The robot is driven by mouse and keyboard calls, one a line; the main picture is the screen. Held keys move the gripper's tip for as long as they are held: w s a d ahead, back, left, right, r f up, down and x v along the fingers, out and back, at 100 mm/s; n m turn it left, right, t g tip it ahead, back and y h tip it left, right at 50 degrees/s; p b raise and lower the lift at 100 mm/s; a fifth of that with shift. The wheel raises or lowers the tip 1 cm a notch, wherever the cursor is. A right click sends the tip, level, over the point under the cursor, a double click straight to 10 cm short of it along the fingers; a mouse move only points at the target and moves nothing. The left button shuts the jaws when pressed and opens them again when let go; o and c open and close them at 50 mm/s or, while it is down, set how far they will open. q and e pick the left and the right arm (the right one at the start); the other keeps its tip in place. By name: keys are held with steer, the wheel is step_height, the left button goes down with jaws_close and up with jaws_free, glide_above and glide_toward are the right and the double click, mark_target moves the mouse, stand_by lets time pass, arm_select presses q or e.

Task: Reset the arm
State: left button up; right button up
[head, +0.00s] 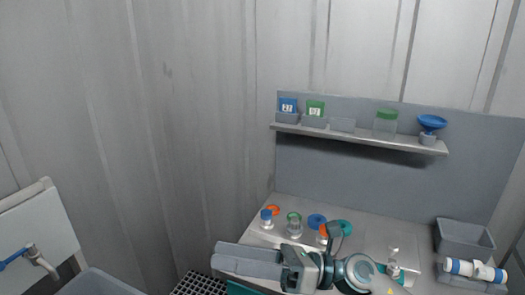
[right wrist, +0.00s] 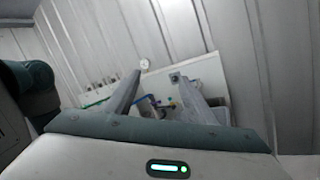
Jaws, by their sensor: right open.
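My right gripper (head: 216,254) reaches in from the lower right of the head view, in front of the workbench, with its fingers pointing left. In the right wrist view its two fingers (right wrist: 156,78) stand apart with nothing held between them. It is open and empty. My right arm hides part of the bench's front edge and some of what stands there. My left gripper is in neither view.
A grey bin (head: 465,238) stands right.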

steer(key=w+d+m+t+h, duration=0.4)
steer(key=d+m+t, duration=0.2)
steer(key=m+t, duration=0.45)
steer(key=w+d+m+t+h, duration=0.4)
steer(key=m+t, duration=0.4)
steer(key=m, duration=0.6)
steer(key=s+d+f+m+g+h, duration=0.2)
steer(key=d+f+m+h, duration=0.95)
steer(key=f, duration=0.55)
steer(key=s+d+f+m+g+h, duration=0.1)
steer(key=s+d+f+m+g, duration=0.25)
steer(key=s+f, duration=0.3)
steer(key=s+d+f+m+g, duration=0.2)
steer(key=s+f+m+g, duration=0.2)
steer(key=s+f, duration=0.3)
steer(key=s+d+f+m+g, duration=0.1)
steer(key=s+f+g, duration=0.25)
steer(key=s, duration=0.45)
steer(key=s+f+m+g, duration=0.1)
steer(key=s+f+g, duration=0.2)
steer(key=s+f, duration=0.35)
step_height(320, 180, down, 26)
steer(key=s, duration=0.1)
steer(key=s+d+f+g, duration=0.1)
steer(key=s+d+f, duration=0.1)
steer(key=s+f, duration=1.4)
steer(key=shift+s+f, duration=0.2)
steer(key=shift+f, duration=0.65)
